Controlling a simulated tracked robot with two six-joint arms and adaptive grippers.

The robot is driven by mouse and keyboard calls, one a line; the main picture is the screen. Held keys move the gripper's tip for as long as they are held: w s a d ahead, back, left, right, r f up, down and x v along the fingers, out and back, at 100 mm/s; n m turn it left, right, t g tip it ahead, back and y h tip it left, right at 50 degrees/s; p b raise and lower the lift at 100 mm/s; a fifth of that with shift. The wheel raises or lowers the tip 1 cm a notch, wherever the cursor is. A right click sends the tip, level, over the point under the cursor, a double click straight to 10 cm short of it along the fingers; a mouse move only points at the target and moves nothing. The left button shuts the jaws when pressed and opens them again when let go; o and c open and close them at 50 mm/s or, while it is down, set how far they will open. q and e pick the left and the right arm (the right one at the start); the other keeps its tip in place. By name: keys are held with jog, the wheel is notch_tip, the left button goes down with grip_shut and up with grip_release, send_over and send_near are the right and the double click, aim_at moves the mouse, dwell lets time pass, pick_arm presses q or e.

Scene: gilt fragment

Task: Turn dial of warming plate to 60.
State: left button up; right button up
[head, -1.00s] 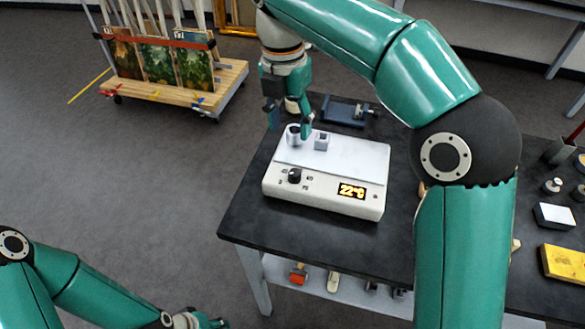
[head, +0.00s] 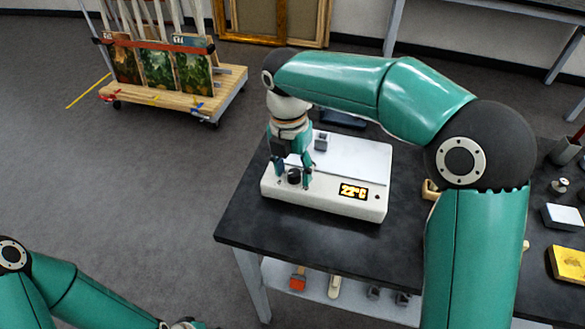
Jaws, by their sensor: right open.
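The white warming plate (head: 325,196) sits on the black table. Its lit display (head: 354,191) reads 22°C. The black dial (head: 294,177) is on the left of its front face. My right gripper (head: 293,183) is open and points down at the dial, with one finger on each side of it in the picture; whether they touch it I cannot tell. The fingers hide the marks around the dial. A small grey metal block (head: 321,141) stands on the plate's top. My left gripper (head: 187,324) is mostly cut off at the bottom edge.
A dark blue device (head: 343,119) lies behind the plate, partly hidden by my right arm. A white-topped block (head: 562,217) and a yellow block (head: 568,263) lie at the table's right. The table's front left (head: 262,226) is bare.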

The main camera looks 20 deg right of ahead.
jog(key=shift+c, duration=0.2)
grip_shut()
